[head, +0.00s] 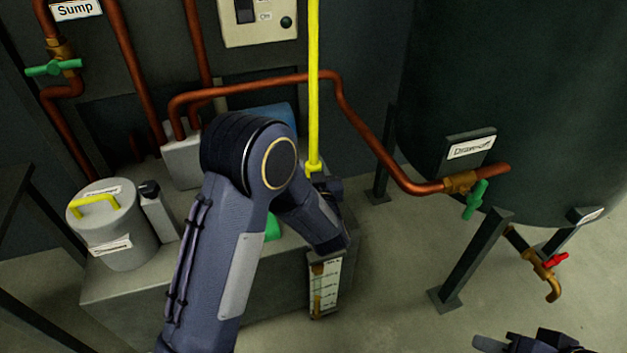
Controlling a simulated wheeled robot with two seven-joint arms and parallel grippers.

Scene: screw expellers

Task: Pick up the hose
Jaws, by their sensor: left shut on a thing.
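A yellow hose (313,85) hangs straight down from the top edge of the head view. Its lower end widens at my left gripper (320,180). My left arm reaches in from the bottom, and its wrist hides most of this gripper. The left gripper is shut on the hose near that lower end.
Copper pipes (245,86) cross behind the hose. A grey lidded canister (115,235) with a yellow handle stands left. A dark tank (515,100) with green-handled and red-handled valves stands right. A level gauge (326,285) is below my left wrist. Floor is clear at lower middle.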

